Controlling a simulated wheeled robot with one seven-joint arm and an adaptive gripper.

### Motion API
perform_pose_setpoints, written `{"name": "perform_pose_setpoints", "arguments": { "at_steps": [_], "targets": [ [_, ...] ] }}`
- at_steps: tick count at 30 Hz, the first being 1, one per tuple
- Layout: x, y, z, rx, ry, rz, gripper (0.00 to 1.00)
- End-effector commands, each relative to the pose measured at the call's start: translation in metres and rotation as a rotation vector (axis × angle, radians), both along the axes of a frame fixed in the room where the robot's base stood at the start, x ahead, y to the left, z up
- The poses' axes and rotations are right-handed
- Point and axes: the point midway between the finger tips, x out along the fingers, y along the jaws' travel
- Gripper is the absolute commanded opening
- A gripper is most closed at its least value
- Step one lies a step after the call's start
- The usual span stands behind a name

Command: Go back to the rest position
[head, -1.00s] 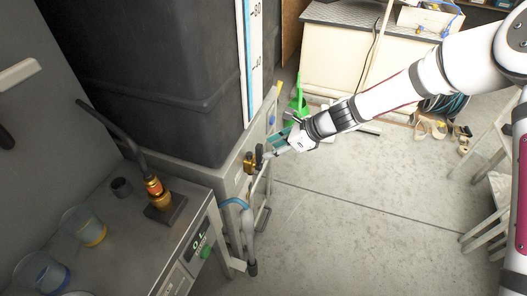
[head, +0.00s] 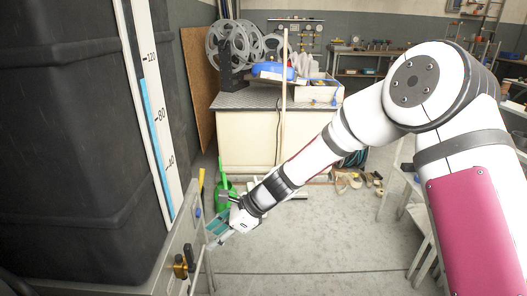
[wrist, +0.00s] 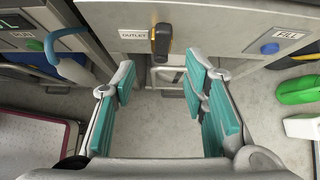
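My gripper (head: 221,230) is in the middle of the head view, low beside the right end of the tank's grey stand. In the wrist view my gripper (wrist: 164,112) has its two teal-padded fingers wide apart with nothing between them. Beyond the fingers is a brass and black outlet valve (wrist: 162,40) on a panel labelled OUTLET. The valve (head: 181,265) also shows at the lower left of the head view. My gripper is apart from the valve.
The large dark tank (head: 70,130) with a level scale (head: 152,110) fills the left. A green can (head: 225,196) is on the floor behind my gripper. Bare floor (head: 310,245) lies to the right.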

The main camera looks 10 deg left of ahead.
Motion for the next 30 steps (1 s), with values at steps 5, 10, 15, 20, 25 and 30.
{"name": "perform_pose_setpoints", "arguments": {
  "at_steps": [5,10,15,20,25,30],
  "targets": [
    [-0.01,-0.031,0.037,-0.051,-0.138,0.136,0.4],
    [-0.033,-0.079,0.083,-0.139,-0.31,0.335,0.4],
    [-0.063,-0.131,0.123,-0.237,-0.45,0.523,0.4],
    [-0.098,-0.181,0.156,-0.332,-0.552,0.687,0.4],
    [-0.141,-0.232,0.184,-0.431,-0.631,0.849,0.4],
    [-0.191,-0.28,0.204,-0.522,-0.684,0.998,0.4]
  ]
}}
